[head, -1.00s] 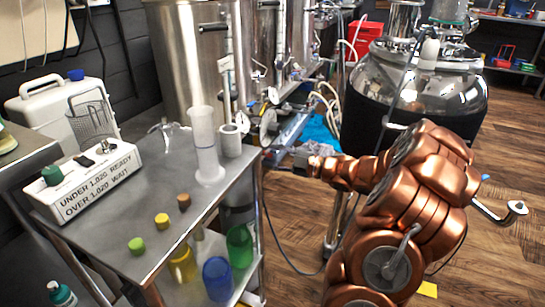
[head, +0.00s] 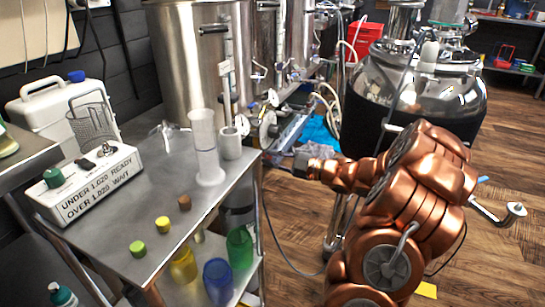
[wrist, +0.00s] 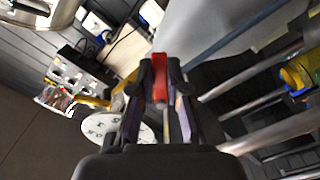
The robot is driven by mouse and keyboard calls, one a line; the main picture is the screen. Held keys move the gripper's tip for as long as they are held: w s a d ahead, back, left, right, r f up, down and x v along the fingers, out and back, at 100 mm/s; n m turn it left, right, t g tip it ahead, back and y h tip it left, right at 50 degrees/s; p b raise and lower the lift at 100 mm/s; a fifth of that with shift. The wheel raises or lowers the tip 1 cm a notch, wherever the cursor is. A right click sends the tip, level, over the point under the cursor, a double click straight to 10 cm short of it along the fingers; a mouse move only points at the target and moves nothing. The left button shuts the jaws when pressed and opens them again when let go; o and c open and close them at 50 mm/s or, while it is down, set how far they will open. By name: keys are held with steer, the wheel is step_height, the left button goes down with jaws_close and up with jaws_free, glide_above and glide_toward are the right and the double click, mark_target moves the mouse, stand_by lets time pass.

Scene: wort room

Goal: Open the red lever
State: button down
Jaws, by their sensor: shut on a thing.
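In the wrist view the red lever (wrist: 159,68) stands between the two dark fingers of my gripper (wrist: 160,82), which are shut on it. In the head view my copper-coloured arm reaches left toward the pipework below the steel tanks. The gripper end (head: 290,161) is small and unclear there, and I cannot make out the lever in that view.
A white disc with lettering (wrist: 118,124) sits left of the fingers, and metal pipes (wrist: 255,105) run along the right. A steel table (head: 150,205) with a white cylinder (head: 206,145) stands left of my arm. A large shiny vessel (head: 440,90) stands behind it.

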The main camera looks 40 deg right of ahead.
steer(key=shift+s+a+f+m+p, duration=0.2)
steer(key=shift+a+m+p, duration=0.1)
steer(key=shift+m+p, duration=1.2)
steer(key=shift+s+a+f+m+p, duration=0.2)
steer(key=shift+m+p, duration=0.7)
steer(key=shift+p, duration=1.1)
steer(key=shift+s+a+f+m+p, duration=0.15)
steer(key=shift+a+m+p, duration=0.2)
steer(key=shift+m+p, duration=1.15)
steer(key=shift+p, duration=0.3)
steer(key=c, duration=1.1)
jaws_free()
steer(key=shift+c, duration=0.2)
steer(key=v, duration=1.2)
steer(key=shift+f, duration=0.1)
